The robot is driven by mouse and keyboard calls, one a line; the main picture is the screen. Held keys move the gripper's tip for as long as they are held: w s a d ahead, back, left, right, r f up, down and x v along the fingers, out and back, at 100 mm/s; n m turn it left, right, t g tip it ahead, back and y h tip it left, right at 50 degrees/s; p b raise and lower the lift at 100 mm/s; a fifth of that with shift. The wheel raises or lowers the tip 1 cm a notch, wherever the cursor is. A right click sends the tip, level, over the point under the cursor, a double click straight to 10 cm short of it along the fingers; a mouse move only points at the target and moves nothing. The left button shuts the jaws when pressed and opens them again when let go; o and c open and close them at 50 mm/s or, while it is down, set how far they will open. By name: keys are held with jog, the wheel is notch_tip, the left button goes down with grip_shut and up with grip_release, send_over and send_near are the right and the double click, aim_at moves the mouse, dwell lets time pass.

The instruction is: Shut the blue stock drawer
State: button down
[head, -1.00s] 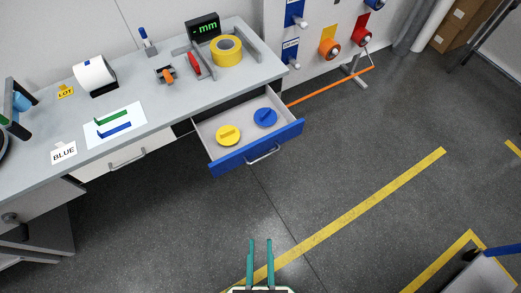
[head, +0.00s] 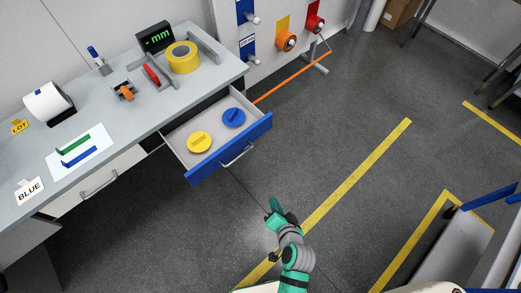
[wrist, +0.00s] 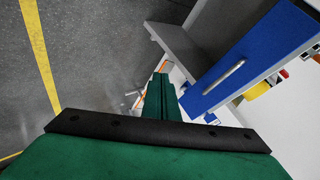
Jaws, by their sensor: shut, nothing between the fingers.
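The blue-fronted stock drawer (head: 257,134) stands pulled out from under the grey workbench in the head view. A yellow round lidded piece (head: 199,142) and a blue one (head: 233,117) lie inside it. Its bar handle (head: 237,155) is on the front panel. My gripper (head: 275,205) is shut and empty, in front of the drawer and apart from it. In the wrist view its fingers (wrist: 161,97) are together, and the blue front (wrist: 262,55) with its handle (wrist: 225,77) is to their upper right. The drawer's inside is mostly hidden there.
A second, white-fronted drawer (head: 118,175) to the left is closed. The bench top (head: 130,108) carries yellow tape (head: 183,57), a display and labels. A cart with blue rails (head: 490,211) stands at the right. The floor before the drawer is clear.

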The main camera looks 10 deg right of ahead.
jog(key=w+d+r+m+y, duration=0.2)
jog(key=w+d+r+y, duration=0.4)
jog(key=w+r, duration=0.4)
jog(key=r+x, duration=0.1)
jog(key=x, duration=1.3)
jog(key=shift+w, duration=0.2)
jog(key=shift+w+a, duration=0.1)
jog(key=shift+a, duration=0.1)
